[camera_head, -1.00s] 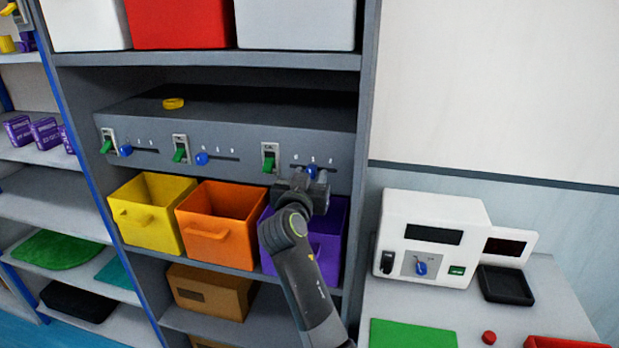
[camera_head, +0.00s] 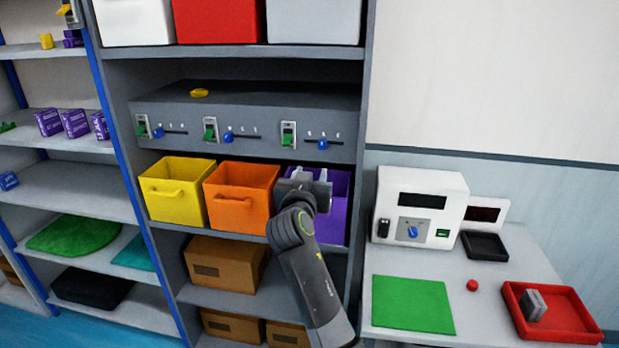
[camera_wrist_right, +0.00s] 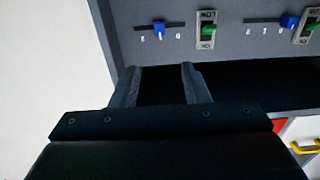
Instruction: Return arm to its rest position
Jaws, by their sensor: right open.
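My right arm (camera_head: 312,280) reaches up from the bottom of the head view. My right gripper (camera_head: 309,174) is in front of the purple bin (camera_head: 336,210), just below the grey switch panel (camera_head: 262,137). In the right wrist view the gripper (camera_wrist_right: 160,84) shows two fingers apart with nothing between them. A blue slider (camera_wrist_right: 158,28) and a green switch (camera_wrist_right: 208,29) lie beyond the fingertips. The fingers look apart from the panel. My left gripper does not show.
A yellow bin (camera_head: 174,197) and an orange bin (camera_head: 240,203) stand left of the gripper. A side table at right carries a white device (camera_head: 421,205), a green mat (camera_head: 411,304) and a red tray (camera_head: 563,332). The shelf's right upright (camera_head: 357,200) is close to the arm.

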